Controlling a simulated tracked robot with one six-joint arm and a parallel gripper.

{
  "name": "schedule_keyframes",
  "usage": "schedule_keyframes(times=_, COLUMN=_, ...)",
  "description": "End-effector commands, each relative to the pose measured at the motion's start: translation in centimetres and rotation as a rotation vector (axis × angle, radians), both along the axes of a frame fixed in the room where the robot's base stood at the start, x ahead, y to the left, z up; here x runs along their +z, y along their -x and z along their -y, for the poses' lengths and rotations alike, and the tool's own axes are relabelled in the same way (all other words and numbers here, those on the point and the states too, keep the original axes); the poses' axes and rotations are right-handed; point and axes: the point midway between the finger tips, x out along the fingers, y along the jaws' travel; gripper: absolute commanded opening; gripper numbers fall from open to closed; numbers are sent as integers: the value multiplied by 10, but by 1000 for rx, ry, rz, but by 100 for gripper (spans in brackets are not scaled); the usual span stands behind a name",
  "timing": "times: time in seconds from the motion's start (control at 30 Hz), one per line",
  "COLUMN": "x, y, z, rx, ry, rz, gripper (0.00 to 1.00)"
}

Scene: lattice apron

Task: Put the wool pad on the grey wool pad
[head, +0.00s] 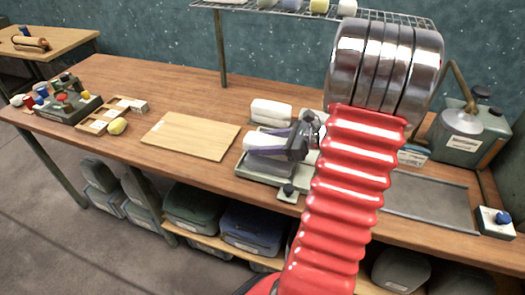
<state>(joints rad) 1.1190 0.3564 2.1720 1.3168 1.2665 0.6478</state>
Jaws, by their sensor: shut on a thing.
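My gripper (270,147), with dark purple-grey fingers, is shut on a whitish pad (257,139), which looks like the wool pad. It is held over or at a pale grey tray-like base (253,170); whether the pad touches the base cannot be told. Another whitish, rounded block (271,111) lies just behind the gripper, apart from the held pad. I cannot make out which thing is the grey wool pad. My red ribbed arm hides part of the bench right of the gripper.
A bare wooden board (190,135) lies left of the gripper. Further left are a compartment tray (100,122), a yellow ball (117,126) and a device with coloured knobs (66,106). At right are a dark flat tray (430,203) and a green-grey canister (466,130). A wire shelf (300,14) hangs above.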

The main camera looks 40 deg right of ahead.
Motion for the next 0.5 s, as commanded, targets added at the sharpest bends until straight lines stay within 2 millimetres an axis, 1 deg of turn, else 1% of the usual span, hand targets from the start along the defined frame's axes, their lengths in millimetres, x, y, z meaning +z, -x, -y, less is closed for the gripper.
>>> schedule_keyframes(times=0.23, x=-28, y=0, z=0, rx=-1, ry=-4, rz=-2, gripper=25)
schedule_keyframes(times=0.33, x=-34, y=0, z=0, rx=-1, ry=-2, rz=-1, gripper=25)
schedule_keyframes(times=0.5, x=-34, y=0, z=0, rx=0, ry=-1, rz=0, gripper=25)
